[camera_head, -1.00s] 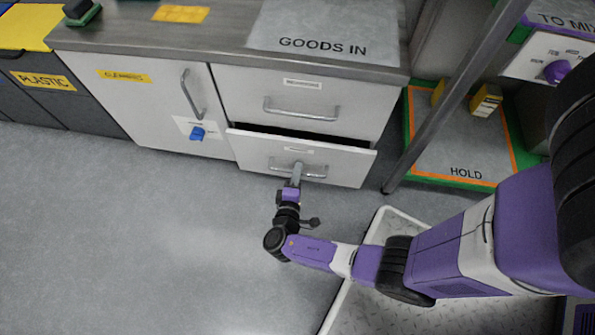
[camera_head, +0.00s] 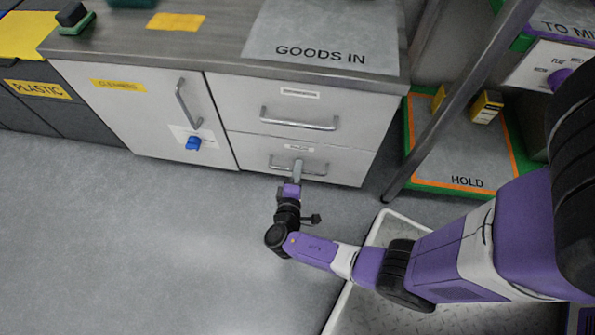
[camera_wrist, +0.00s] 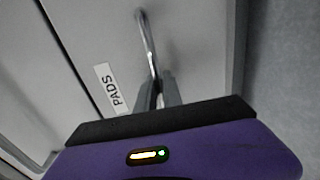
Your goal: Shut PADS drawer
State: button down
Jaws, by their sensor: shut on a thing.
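The PADS drawer (camera_head: 345,165) is the lower drawer of the grey cabinet, and its front now sits flush with the drawer above. Its bar handle (camera_head: 318,172) runs across the front. My gripper (camera_head: 297,170) is shut on this handle near its middle. In the wrist view, the PADS label (camera_wrist: 111,88) is on the drawer front, left of the handle (camera_wrist: 149,42). The fingers of my gripper (camera_wrist: 158,88) close around the bar there. The inside of the drawer is hidden.
The upper drawer (camera_head: 300,108) is shut. A metal post (camera_head: 450,105) and the green-edged HOLD area (camera_head: 455,150) are at the right. The floor (camera_head: 130,240) in front is clear.

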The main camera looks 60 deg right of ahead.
jog(key=c, duration=1.5)
grip_release()
jog(key=shift+d, duration=0.2)
jog(key=shift+a, duration=0.1)
jog(key=shift+a+r, duration=0.15)
jog(key=shift+a, duration=0.15)
jog(key=p+v, duration=0.2)
jog(key=v, duration=0.5)
jog(key=shift+s, duration=0.1)
